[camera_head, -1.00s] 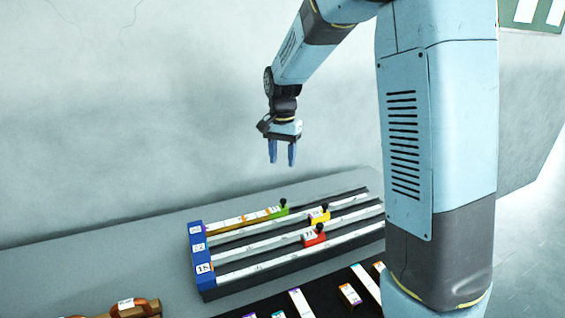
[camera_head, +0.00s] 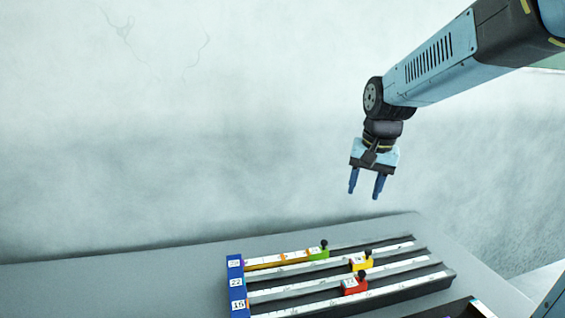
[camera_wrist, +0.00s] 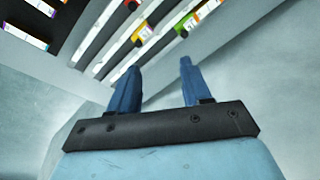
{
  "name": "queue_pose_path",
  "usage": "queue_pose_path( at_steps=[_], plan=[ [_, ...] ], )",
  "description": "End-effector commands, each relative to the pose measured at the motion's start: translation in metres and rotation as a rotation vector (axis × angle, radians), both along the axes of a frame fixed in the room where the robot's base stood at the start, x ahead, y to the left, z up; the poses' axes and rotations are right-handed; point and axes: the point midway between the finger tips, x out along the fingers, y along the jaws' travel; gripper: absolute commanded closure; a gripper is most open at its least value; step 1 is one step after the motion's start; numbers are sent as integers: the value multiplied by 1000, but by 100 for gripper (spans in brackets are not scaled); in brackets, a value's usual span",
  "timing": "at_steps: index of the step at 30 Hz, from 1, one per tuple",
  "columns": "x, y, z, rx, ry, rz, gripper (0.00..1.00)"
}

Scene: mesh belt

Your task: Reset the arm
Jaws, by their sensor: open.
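My gripper (camera_head: 367,184) hangs in the air with its two blue fingers pointing down, above the back of the railed rack. The fingers are apart with nothing between them. In the wrist view my gripper (camera_wrist: 157,85) also shows open and empty, with the rack's rails beyond the fingertips.
The rack (camera_head: 236,285) has a blue numbered end and several rails. A green slider (camera_head: 318,253), a yellow slider (camera_head: 362,262) and a red slider (camera_head: 354,286) sit on it, each with a black knob. White-topped blocks lie in a row left of the green slider. A dark tray (camera_head: 455,309) is partly visible at the bottom right. The table left of the rack is clear.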

Motion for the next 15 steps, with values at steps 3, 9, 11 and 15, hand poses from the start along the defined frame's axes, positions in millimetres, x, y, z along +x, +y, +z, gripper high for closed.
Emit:
queue_pose_path(
  at_steps=[3,9,11,15],
  plan=[
    [-26,-10,12,-5,-48,39,52],
    [-66,-24,23,-31,-122,109,52],
    [-79,-27,25,-41,-144,131,52],
    [-107,-34,28,-72,-195,176,52]
  ],
)
